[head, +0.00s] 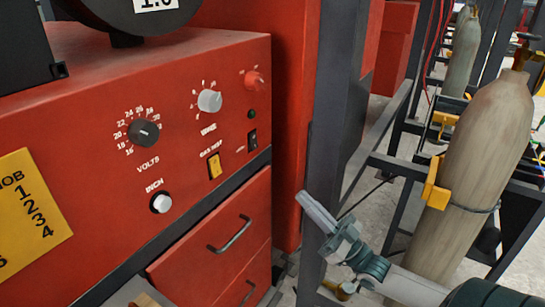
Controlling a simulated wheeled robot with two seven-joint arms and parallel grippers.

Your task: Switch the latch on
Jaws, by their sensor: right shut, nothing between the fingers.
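A red control panel (90,140) stands at the left, angled toward me. A yellow rocker switch (215,166) sits low on it, and a black rocker switch (252,140) sits to its right under a small dark round button (251,114). No part is readably marked as a latch, and I cannot tell which way either rocker is set. My right gripper (305,200) is shut and empty. It points up and left, below and right of the switches, in front of a dark upright post, apart from the panel. My left gripper is out of view.
The panel also has a volts knob (143,133), a grey knob (209,101), a red knob (254,80) and a white inch button (161,203). The dark post (337,110) rises right of the panel. Drawers (215,250) lie below. Gas cylinders (478,150) stand at the right.

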